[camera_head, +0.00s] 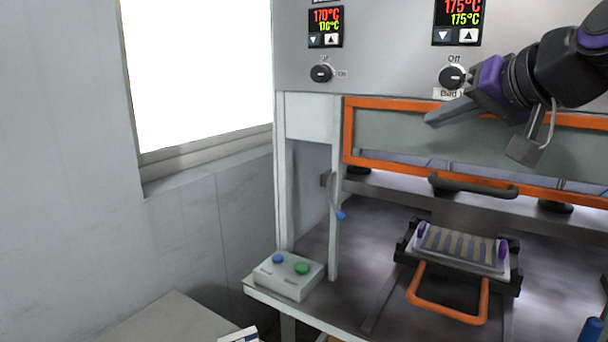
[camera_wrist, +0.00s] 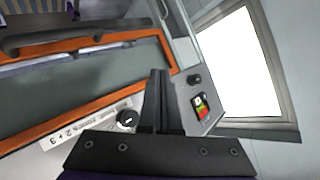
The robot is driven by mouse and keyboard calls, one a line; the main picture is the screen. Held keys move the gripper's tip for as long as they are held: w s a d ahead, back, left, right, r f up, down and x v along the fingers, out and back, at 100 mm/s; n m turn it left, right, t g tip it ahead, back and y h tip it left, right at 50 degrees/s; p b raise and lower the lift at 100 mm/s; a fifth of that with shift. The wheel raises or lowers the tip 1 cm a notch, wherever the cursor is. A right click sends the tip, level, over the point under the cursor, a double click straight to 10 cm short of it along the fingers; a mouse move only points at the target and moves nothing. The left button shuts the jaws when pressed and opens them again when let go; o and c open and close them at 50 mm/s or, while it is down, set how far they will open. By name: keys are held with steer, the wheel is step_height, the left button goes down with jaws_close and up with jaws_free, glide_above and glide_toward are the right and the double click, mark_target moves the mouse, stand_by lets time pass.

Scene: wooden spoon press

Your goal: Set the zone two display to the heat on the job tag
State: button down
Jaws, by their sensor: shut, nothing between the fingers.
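Two temperature displays are on the grey press panel in the head view. The left display (camera_head: 326,27) shows a red 170°C over a green value that looks like 170 or 176. The right display (camera_head: 458,22) shows 175°C in red and green. Each has down and up arrow buttons; I cannot tell which is zone two. One display also shows, tilted, in the wrist view (camera_wrist: 201,106). My gripper (camera_head: 430,118) is shut and empty, its fingers below the right display in the picture; it also shows in the wrist view (camera_wrist: 160,73). No readable job tag shows.
Knobs sit under the left display (camera_head: 321,74) and right display (camera_head: 452,77). An orange-framed guard (camera_head: 348,130) spans the press front. A window (camera_head: 200,75) is at left.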

steer(key=s+a+f+n+g+h, duration=0.1)
steer(key=s+a+f+g, duration=0.1)
steer(key=s+f, duration=0.3)
steer(key=s+a+f+n+g+h, duration=0.1)
steer(key=s+f, duration=0.4)
steer(key=f, duration=0.7)
steer(key=s+a+f+n+g+h, duration=0.1)
steer(key=s+a+f+g, duration=0.3)
steer(key=f, duration=0.4)
steer(key=shift+s+a+f+h+p, duration=0.15)
steer(key=shift+s+f+h+p, duration=0.25)
steer(key=shift+s, duration=0.3)
